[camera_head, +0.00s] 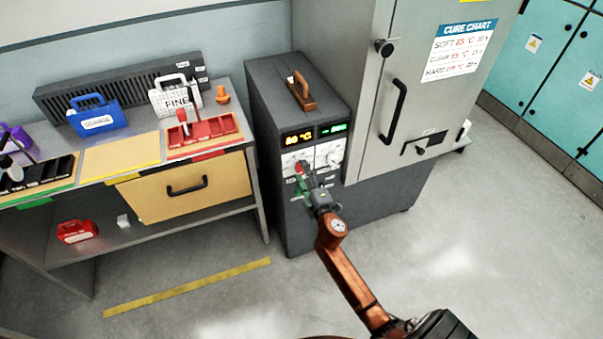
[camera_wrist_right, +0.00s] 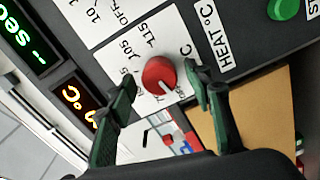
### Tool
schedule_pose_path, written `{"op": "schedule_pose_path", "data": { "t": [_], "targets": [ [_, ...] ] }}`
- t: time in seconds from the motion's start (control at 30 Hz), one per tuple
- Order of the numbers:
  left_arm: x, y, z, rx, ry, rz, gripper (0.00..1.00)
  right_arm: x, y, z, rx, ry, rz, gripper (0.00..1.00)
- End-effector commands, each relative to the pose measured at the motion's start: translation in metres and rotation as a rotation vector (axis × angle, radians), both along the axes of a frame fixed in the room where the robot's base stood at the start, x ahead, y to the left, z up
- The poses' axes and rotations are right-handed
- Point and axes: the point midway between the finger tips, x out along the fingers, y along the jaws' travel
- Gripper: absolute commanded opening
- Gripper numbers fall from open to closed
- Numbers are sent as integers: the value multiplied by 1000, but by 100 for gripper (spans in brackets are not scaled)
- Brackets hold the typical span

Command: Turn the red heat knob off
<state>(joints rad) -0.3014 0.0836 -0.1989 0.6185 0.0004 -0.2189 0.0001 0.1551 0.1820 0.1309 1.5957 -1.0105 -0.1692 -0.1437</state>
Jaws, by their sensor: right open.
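The red heat knob (camera_wrist_right: 159,75) sits on a white dial plate with temperature numbers, beside a "HEAT °C" label (camera_wrist_right: 211,38). Its white pointer mark faces the lower edge in the right wrist view. In the head view the knob (camera_head: 299,168) is on the front of the dark grey control cabinet (camera_head: 300,222), partly hidden by my gripper. My right gripper (camera_head: 306,182) is open at the panel. In the right wrist view its two green fingers stand either side of the knob; whether they touch it I cannot tell. My left gripper is not in view.
An orange temperature display (camera_head: 297,137) and a green display (camera_head: 333,129) are above the dials. A second, pale dial (camera_head: 330,154) is right of the knob. A green button (camera_wrist_right: 286,8) is nearby. The steel oven (camera_head: 372,100) stands right, a workbench with a drawer (camera_head: 185,188) left.

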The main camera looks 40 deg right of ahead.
Motion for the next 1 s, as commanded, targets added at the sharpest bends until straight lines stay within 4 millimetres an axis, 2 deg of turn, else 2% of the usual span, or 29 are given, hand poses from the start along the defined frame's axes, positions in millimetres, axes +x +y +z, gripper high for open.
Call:
{"op": "schedule_pose_path", "data": {
  "t": [0.5, 0.7, 1.0],
  "targets": [
    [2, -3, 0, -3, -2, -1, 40, -93, 23, -2, 2, 3, 0, 47],
    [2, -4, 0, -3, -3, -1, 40, -109, 27, -1, 0, 2, 0, 47],
    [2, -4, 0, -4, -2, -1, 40, -111, 27, -1, 0, 2, 0, 47]
  ]
}}
